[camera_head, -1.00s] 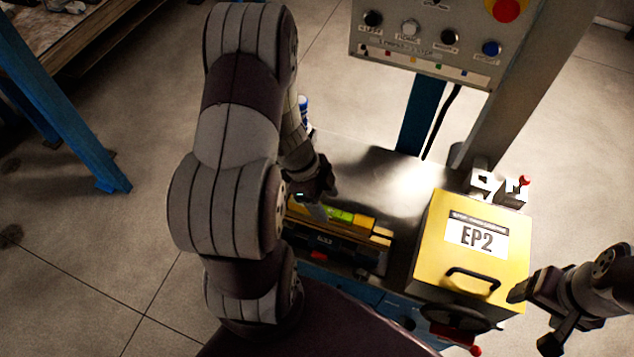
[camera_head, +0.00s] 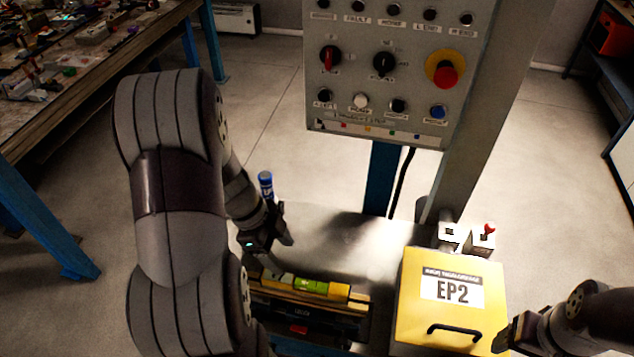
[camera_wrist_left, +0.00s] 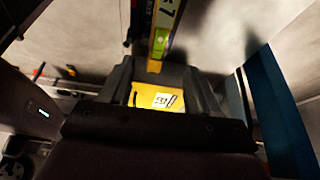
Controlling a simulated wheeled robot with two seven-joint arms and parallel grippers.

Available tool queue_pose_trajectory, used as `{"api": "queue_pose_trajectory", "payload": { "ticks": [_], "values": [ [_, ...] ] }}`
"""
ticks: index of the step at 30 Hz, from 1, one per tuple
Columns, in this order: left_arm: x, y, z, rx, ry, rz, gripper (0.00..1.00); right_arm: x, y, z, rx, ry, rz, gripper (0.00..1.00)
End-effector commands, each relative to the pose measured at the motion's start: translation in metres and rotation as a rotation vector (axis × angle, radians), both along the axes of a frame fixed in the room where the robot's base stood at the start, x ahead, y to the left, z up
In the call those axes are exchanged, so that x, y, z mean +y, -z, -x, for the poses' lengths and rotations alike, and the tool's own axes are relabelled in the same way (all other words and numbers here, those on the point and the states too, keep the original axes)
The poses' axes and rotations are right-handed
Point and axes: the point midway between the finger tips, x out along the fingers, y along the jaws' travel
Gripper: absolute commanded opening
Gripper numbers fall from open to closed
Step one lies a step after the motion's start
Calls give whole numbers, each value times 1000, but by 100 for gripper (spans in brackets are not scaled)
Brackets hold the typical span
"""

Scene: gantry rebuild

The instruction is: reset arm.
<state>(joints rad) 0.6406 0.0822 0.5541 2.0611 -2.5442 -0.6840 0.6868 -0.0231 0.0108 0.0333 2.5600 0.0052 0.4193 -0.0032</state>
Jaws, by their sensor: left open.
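My left arm comes in from the left in the head view. Its left gripper (camera_head: 284,256) is open and empty, above and just behind the left end of a yellow-green spirit level (camera_head: 318,287). In the left wrist view the two dark fingers of the left gripper (camera_wrist_left: 160,78) stand apart. The level (camera_wrist_left: 164,35) and the yellow EP2 box (camera_wrist_left: 146,97) show beyond and between them. My right gripper (camera_head: 505,338) is at the right edge of the EP2 box (camera_head: 415,300); whether its jaws are open is unclear.
A control panel (camera_head: 345,80) with knobs and a red stop button (camera_head: 446,75) rises behind the work surface (camera_head: 335,240). A blue can (camera_head: 266,185) stands behind my left gripper. A cluttered bench (camera_head: 90,75) is at the left. Floor at the right is clear.

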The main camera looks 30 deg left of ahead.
Motion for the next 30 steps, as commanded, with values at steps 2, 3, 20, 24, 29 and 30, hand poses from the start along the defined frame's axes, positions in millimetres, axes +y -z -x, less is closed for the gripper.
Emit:
{"api": "queue_pose_trajectory", "payload": {
  "ticks": [2, 3, 20, 24, 29, 30],
  "values": [
    [0, 0, 0, 0, 0, 0, 61, 0, 0, 0, 0, 0, 0, 73],
    [0, 0, 0, 0, 0, 0, 61, 0, 0, 0, 0, 0, 0, 73],
    [27, 31, -11, 21, -1182, -351, 61, 0, 62, 0, 0, 0, 0, 73],
    [-48, 54, 18, 243, -1355, -241, 61, 0, 93, 0, 0, 0, 0, 73],
    [-96, 63, 13, 237, -1286, -175, 61, 0, 115, 0, 1, 0, 0, 73],
    [-99, 63, 13, 235, -1272, -178, 61, 0, 114, 0, 0, 0, 0, 73]
  ]
}}
